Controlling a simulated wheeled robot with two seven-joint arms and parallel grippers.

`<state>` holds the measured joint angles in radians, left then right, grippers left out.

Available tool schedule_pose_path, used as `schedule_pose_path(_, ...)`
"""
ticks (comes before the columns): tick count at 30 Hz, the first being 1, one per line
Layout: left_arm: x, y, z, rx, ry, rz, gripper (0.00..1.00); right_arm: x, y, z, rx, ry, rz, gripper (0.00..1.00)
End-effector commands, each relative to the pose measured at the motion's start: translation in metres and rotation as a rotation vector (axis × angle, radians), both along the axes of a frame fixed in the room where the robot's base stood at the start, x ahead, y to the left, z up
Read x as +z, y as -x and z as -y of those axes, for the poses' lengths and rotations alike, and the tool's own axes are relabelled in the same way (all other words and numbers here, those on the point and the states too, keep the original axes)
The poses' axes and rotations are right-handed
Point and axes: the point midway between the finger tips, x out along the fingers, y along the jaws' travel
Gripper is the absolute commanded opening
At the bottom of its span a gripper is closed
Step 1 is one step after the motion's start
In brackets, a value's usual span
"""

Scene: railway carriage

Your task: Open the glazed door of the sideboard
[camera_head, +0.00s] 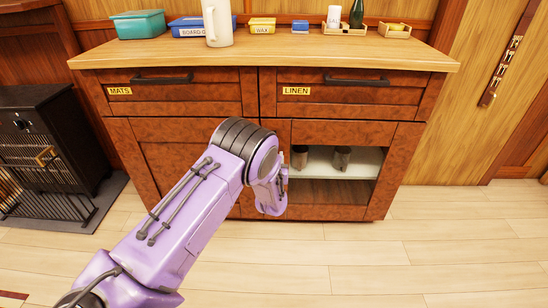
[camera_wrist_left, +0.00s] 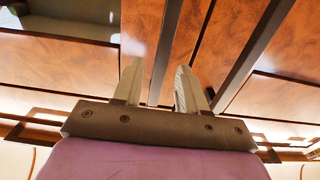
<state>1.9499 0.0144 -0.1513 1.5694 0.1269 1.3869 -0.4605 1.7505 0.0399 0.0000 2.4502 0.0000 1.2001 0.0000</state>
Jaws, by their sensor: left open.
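The sideboard (camera_head: 262,84) stands ahead, with its glazed door (camera_head: 345,133) at lower right. That door looks closed and flush in the front; its wooden frame surrounds a view of a pale shelf with two dark cups. My left arm crosses in front of the door's left edge, hiding any handle there. My left gripper (camera_head: 277,192) is mostly hidden by its own wrist. In the left wrist view the gripper (camera_wrist_left: 158,66) is open, its fingers pointing at the wood front. A dark upright strip lies between the fingers; contact cannot be told.
A white jug (camera_head: 217,25), boxes and a bottle (camera_head: 357,14) stand on the top. Two drawers with dark handles sit above the doors. A black stove (camera_head: 45,135) with a railing stands left. The floor (camera_head: 430,240) in front and right is clear.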

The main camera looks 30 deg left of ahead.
Motion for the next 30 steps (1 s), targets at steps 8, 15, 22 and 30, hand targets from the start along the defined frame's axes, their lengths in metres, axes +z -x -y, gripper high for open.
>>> schedule_pose_path(8, -0.002, -0.030, -0.019, 0.000, -0.001, -0.003, 0.41, -0.011, 0.000, 0.000, 0.000, 0.000, 0.000, 0.43)
schedule_pose_path(15, -0.001, -0.031, -0.019, 0.000, 0.000, -0.004, 0.41, -0.010, 0.000, 0.000, 0.000, 0.000, 0.000, 0.43)
schedule_pose_path(22, -0.001, -0.031, -0.019, -0.001, 0.000, -0.004, 0.00, -0.010, 0.000, 0.000, 0.000, 0.000, 0.000, 0.43)
schedule_pose_path(30, 0.001, -0.015, -0.020, 0.035, 0.002, -0.006, 0.00, -0.002, 0.000, 0.000, 0.000, 0.000, 0.000, 0.43)
